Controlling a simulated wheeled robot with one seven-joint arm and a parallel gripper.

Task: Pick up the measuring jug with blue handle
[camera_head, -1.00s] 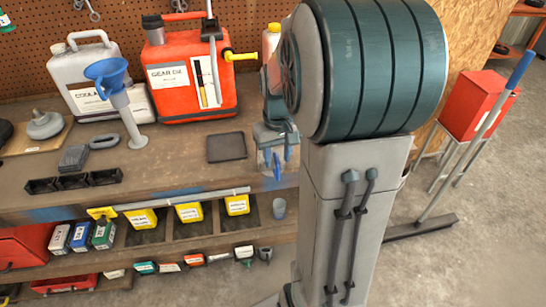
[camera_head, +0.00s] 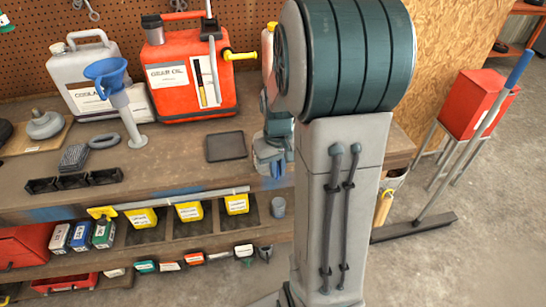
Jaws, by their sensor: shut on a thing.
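My gripper (camera_head: 272,152) is at the right front part of the bench, partly hidden behind my own arm.
A dark flat tray (camera_head: 226,146) lies left of my gripper. A red gear oil can (camera_head: 190,85), a grey coolant can (camera_head: 85,80) and a blue funnel (camera_head: 107,75) stand behind. Yellow bins (camera_head: 189,211) and a grey cup (camera_head: 278,207) sit below the bench top.

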